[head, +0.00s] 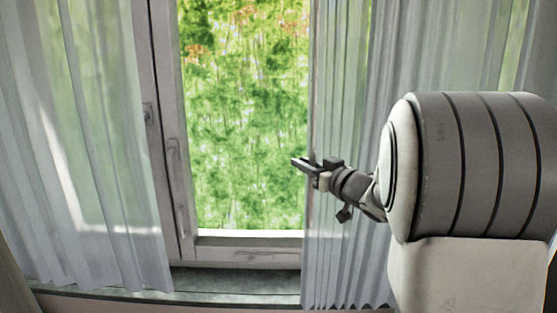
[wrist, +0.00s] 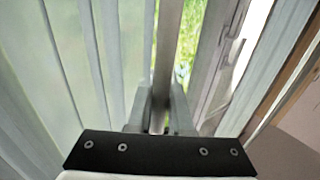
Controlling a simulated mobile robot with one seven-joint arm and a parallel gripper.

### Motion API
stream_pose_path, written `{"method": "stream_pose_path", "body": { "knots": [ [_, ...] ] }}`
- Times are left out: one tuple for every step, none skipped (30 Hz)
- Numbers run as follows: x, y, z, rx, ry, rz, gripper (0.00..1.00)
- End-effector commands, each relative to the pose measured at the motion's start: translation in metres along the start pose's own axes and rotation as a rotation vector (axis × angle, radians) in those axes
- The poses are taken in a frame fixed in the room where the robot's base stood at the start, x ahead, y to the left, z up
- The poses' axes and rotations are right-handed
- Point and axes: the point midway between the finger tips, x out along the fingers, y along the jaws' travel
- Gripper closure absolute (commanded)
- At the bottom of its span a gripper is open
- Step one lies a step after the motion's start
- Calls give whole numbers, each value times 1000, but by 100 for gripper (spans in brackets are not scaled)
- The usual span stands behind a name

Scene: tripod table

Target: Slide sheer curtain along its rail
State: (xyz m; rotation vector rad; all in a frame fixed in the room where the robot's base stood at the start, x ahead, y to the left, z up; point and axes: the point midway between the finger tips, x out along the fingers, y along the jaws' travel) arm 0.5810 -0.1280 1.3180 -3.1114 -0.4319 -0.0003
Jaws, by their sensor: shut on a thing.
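A sheer white curtain hangs in two panels in the head view. The right panel (head: 345,262) hangs in folds, its left edge along the right side of the open gap. The left panel (head: 85,150) covers the left of the window. My gripper (head: 306,163) is at the right panel's left edge, at about mid-height, shut on that edge. In the wrist view the fingers (wrist: 158,118) close on a narrow upright strip of curtain (wrist: 168,50). The exact contact is small and partly hidden. The rail is out of view.
The window frame (head: 165,120) with its handle stands between the panels, and green foliage shows through the bare glass (head: 245,120). A sill (head: 235,285) runs below. My arm covers part of the right panel.

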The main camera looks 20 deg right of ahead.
Motion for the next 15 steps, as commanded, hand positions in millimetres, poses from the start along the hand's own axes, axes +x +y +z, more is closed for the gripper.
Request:
{"method": "stream_pose_path", "body": {
  "knots": [
    [-11,20,-1,1,-6,11,100],
    [-17,29,-1,1,-6,12,100],
    [-24,41,0,2,-7,11,100],
    [-30,50,-1,2,-6,10,100],
    [-36,59,0,2,-7,10,100],
    [-44,71,0,2,-6,11,100],
    [-50,80,0,3,-7,11,100],
    [-56,88,0,2,-6,10,100],
    [-64,99,0,2,-7,9,100],
    [-69,108,0,2,-6,10,100],
    [-75,116,0,3,-7,9,100],
    [-82,126,0,2,-6,8,100],
    [-87,134,0,2,-6,9,100],
    [-92,140,0,2,-6,8,100],
    [-98,149,1,3,-6,7,100]
  ]
}}
